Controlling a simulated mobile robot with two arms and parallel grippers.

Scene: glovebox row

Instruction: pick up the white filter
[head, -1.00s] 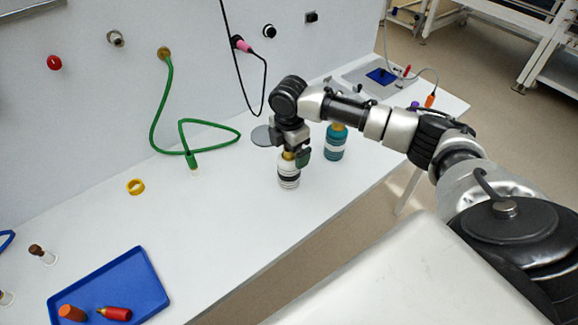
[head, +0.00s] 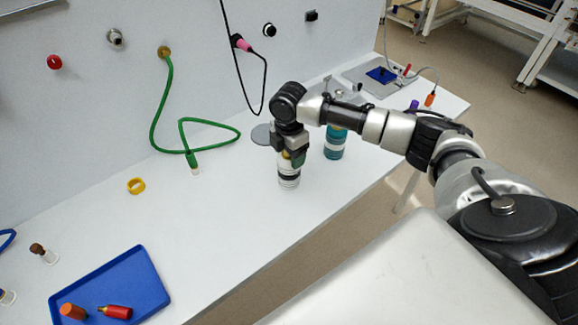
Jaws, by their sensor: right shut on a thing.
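The white filter (head: 288,176) is a white cylinder with dark bands. It stands upright on the white bench, below my right gripper. My right gripper (head: 291,158) points down over it and is shut on its top, which the fingers partly hide. I cannot tell any gap between the filter's base and the bench. My left gripper is not in the head view.
A teal bottle (head: 335,143) stands close by on the right, behind my right arm. A grey disc (head: 262,134) lies behind the gripper. A green hose (head: 168,110) and a yellow ring (head: 136,186) are left. A blue tray (head: 140,268) is at front left.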

